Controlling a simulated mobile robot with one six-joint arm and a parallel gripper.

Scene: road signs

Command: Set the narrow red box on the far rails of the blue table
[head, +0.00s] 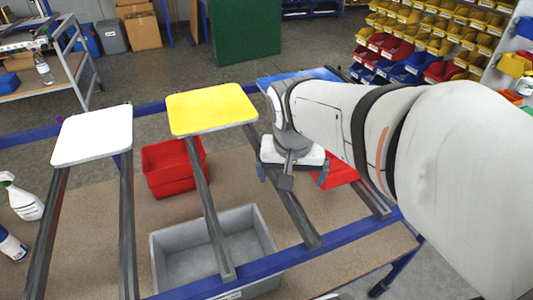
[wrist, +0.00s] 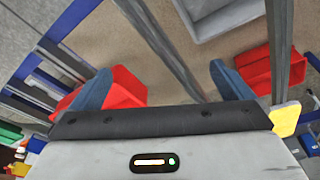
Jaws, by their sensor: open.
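One red box (head: 175,167) sits on the lower brown shelf of the blue table (head: 345,230), left of my gripper; it also shows in the wrist view (wrist: 258,70). Another red box (head: 343,172) is right of my gripper, mostly hidden by it in the head view; it also shows in the wrist view (wrist: 122,88). I cannot tell for sure which is the narrow one. My gripper (head: 292,174) points down above the table, open and empty, its blue fingers wide apart in the wrist view (wrist: 162,88). Dark rails (head: 124,225) run across the table top.
White (head: 93,135), yellow (head: 212,108) and partly hidden blue (head: 290,77) panels rest on the rails' far ends. A grey bin (head: 160,255) stands on the shelf below. A spray bottle (head: 24,200) is at the left. Shelves of coloured bins (head: 425,45) stand behind.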

